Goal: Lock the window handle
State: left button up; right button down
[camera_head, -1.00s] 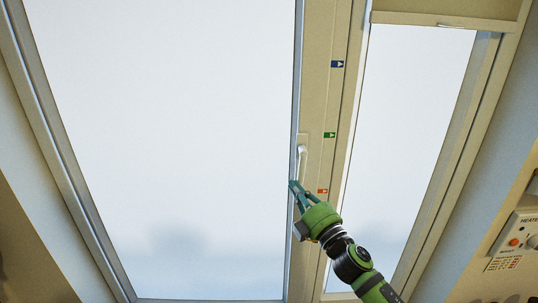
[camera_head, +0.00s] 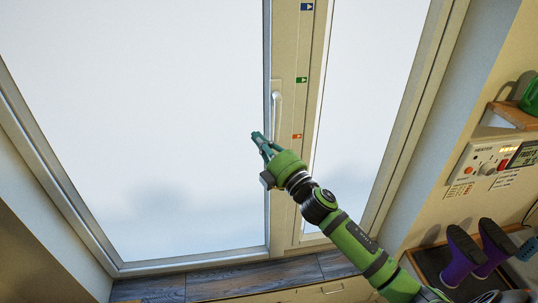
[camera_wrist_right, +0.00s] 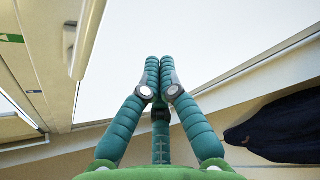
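The window handle (camera_head: 276,112) is a pale lever on the window's middle frame, pointing downward in the head view. In the right wrist view the handle (camera_wrist_right: 82,38) is at the upper left, beside the fingers. My right gripper (camera_head: 257,136) has teal fingers and is just left of the handle's lower end, in front of the glass. The right wrist view shows its fingertips (camera_wrist_right: 161,62) together with nothing between them. I see no clear contact with the handle. My left gripper is not in view.
Blue, green and orange labels (camera_head: 297,136) mark the frame right of the handle. A heater panel (camera_head: 487,165) is on the right wall, with purple boots (camera_head: 466,252) below it. A wooden sill (camera_head: 230,281) runs under the window. The glass area left of the gripper is clear.

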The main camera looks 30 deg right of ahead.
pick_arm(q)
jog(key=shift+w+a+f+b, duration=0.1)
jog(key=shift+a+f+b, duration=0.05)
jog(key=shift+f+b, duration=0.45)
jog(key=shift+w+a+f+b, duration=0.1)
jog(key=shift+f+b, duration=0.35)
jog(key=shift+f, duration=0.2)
pick_arm(e)
jog(key=s+d, duration=0.3)
jog(key=s, duration=0.5)
jog(key=shift+s+f, duration=0.15)
jog(key=shift+s, duration=0.05)
